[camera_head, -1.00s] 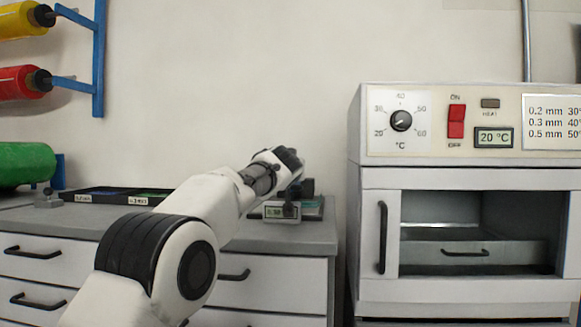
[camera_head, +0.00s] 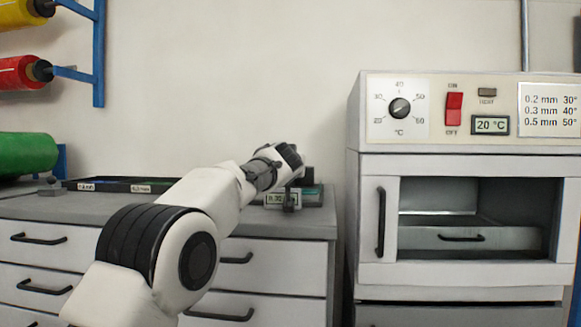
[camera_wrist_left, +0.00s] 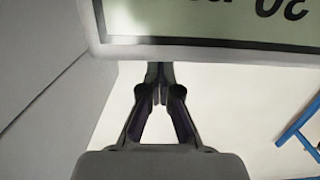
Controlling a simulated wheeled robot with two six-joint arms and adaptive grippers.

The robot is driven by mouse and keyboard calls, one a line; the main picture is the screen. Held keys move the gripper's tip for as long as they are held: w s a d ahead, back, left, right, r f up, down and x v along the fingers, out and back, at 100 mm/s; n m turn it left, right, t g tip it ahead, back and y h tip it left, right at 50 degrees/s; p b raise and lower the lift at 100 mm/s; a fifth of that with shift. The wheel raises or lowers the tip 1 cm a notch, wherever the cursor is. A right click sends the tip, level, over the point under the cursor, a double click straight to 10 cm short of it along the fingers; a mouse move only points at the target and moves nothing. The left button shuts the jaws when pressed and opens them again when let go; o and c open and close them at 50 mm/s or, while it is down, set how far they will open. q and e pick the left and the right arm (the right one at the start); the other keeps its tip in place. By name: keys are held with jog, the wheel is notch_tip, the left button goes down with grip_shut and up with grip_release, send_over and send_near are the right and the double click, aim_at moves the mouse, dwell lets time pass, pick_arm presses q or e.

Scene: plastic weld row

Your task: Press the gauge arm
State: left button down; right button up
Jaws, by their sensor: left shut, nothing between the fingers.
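The gauge (camera_head: 274,200) sits near the right end of the grey counter, with a small lit display on its front. My left gripper (camera_head: 291,204) is over the gauge and in front of it, fingers pointing down and shut with nothing between them. It covers much of the gauge, so the gauge arm cannot be made out and contact is unclear. In the left wrist view the shut fingertips (camera_wrist_left: 158,75) are close to the gauge's display (camera_wrist_left: 220,25), which looms large and upside down. My right gripper is not in view.
A white oven (camera_head: 370,230) with a dial, red switch and 20 °C readout stands right of the counter, across a narrow gap. A dark tray (camera_head: 110,185) with labels lies on the counter (camera_head: 60,208) at left. Coloured rolls (camera_head: 25,153) hang on a blue rack.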

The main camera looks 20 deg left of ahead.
pick_arm(q)
jog(key=f+v, duration=0.1)
jog(key=v, duration=0.9)
jog(key=shift+s+r, duration=0.45)
jog(key=shift+r, duration=0.05)
jog(key=shift+d, duration=0.1)
